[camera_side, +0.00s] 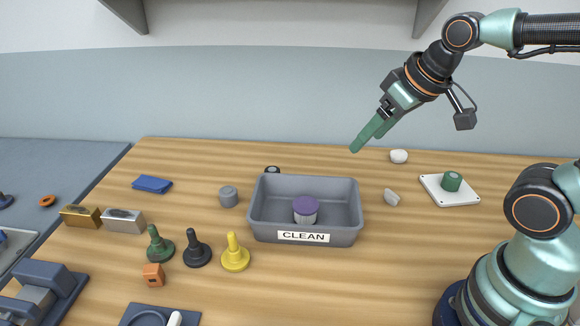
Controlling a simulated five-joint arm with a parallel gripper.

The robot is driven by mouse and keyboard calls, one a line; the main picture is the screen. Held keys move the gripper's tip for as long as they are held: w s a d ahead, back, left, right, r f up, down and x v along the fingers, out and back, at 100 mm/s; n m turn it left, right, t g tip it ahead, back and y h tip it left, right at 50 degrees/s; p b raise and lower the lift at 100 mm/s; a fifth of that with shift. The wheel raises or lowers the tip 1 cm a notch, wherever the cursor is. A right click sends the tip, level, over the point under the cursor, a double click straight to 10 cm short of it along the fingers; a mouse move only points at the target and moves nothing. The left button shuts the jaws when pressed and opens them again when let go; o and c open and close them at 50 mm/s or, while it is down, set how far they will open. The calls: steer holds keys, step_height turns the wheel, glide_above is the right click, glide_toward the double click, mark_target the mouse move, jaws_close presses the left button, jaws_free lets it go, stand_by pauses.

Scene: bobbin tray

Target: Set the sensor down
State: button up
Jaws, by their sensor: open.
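My gripper (368,140) hangs in the air above and behind the right part of the grey tray labelled CLEAN (258,228). Its green fingers point down and to the left. It is open, and I see nothing held between the fingers. A small orange block with a dark spot on its face (153,275) stands on the table at the front left, well away from my gripper. It may be the sensor, but I cannot tell for sure. A white jar with a purple lid (305,205) stands inside the tray.
Green (159,246), black (196,250) and yellow (235,255) pawn-shaped pieces stand left of the tray. Gold (80,216) and silver (123,221) blocks lie farther left. A white plate (460,198) bears a green cylinder (452,181) at right. The table's front middle is clear.

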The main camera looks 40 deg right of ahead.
steer(key=w+a+f+n+t+y, duration=0.1)
steer(key=w+a+f+n, duration=0.2)
steer(key=w+a, duration=0.4)
steer(key=n+t+y, duration=0.2)
steer(key=n+y, duration=0.5)
steer(key=n, duration=0.1)
glide_toward(156, 271)
steer(key=shift+x, duration=4.95)
jaws_close()
